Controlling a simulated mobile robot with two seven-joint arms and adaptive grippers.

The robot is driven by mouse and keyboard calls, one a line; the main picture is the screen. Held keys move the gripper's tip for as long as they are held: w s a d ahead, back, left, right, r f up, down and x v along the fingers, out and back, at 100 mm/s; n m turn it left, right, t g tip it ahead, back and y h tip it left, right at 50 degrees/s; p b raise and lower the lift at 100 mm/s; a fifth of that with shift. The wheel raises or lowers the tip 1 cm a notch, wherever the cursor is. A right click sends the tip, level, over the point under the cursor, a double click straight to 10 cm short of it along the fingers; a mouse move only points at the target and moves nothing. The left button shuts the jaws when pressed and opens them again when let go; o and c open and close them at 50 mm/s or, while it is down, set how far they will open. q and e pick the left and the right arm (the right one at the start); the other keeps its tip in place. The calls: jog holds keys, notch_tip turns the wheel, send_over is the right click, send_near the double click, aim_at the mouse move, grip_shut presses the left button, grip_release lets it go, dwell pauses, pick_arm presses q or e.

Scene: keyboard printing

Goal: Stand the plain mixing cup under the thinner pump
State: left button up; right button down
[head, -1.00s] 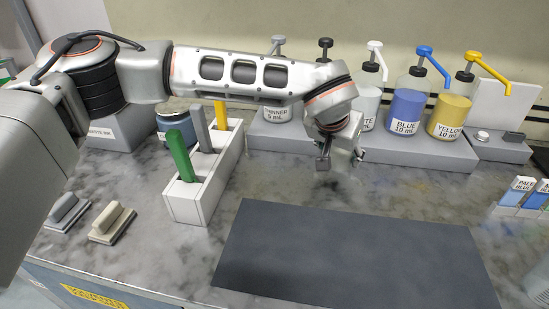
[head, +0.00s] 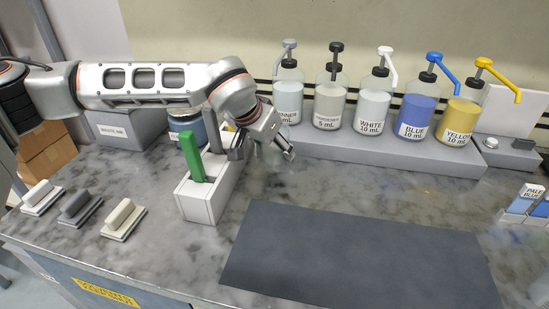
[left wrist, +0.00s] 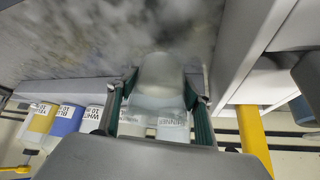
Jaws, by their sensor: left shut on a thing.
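The thinner pump bottle (head: 289,97), with a grey pump head (head: 289,45), stands at the left end of the grey bottle plinth. Its label is partly covered by my arm in the head view. My left gripper (head: 262,152) is in front of and left of it, beside the white tool holder. In the left wrist view my left gripper (left wrist: 160,98) is shut on a clear, plain cup (left wrist: 160,75), which sits between its two fingers. The thinner bottle (left wrist: 173,134) shows behind the cup there. The cup is hard to make out in the head view. My right gripper is not in view.
Hardener (head: 330,103), white (head: 373,107), blue (head: 416,112) and yellow (head: 460,120) pump bottles stand on the plinth (head: 400,150). The white holder (head: 205,207) with a green-handled tool (head: 192,157) is close to my gripper. A dark mat (head: 350,255) lies bare in front.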

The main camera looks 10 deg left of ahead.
aim_at(275, 158)
pick_arm(q)
notch_tip(275, 158, down, 4)
jog(key=shift+r, duration=0.25)
jog(key=shift+r, duration=0.1)
jog(key=o, duration=1.2)
jog(key=shift+f, duration=0.2)
jog(key=shift+r, duration=0.1)
